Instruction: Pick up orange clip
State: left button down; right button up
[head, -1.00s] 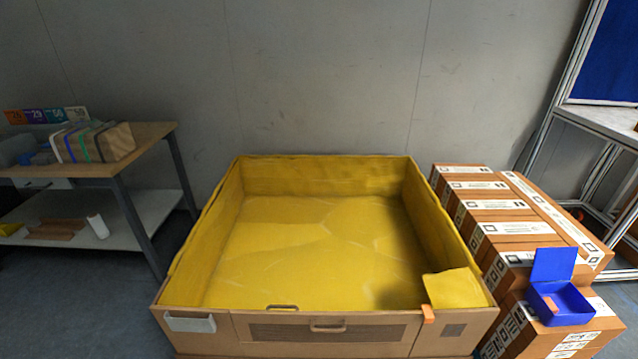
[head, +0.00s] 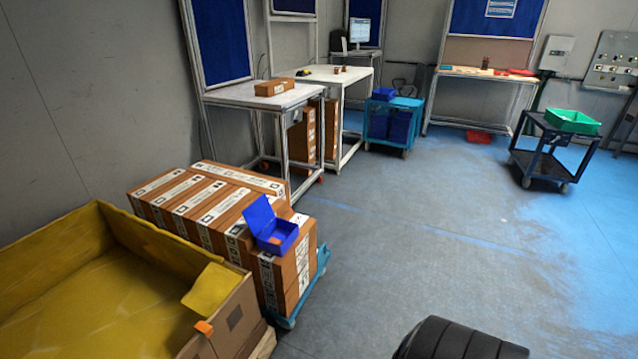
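A small orange clip (head: 204,327) sits on the top edge of the large yellow-lined crate (head: 250,292), near its front right corner. It is beside a folded-over flap of yellow lining (head: 210,289). Neither of my grippers shows in the head view.
Brown cartons (head: 190,200) stand on a blue dolly (head: 288,322) right of the crate, with an open blue box (head: 272,228) on top. White tables (head: 262,94) are behind. A dark cart (head: 553,150) carries a green bin (head: 573,121). The floor (head: 420,230) in the middle is clear.

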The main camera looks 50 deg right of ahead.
aim_at(277, 242)
jog(key=z, duration=1.2)
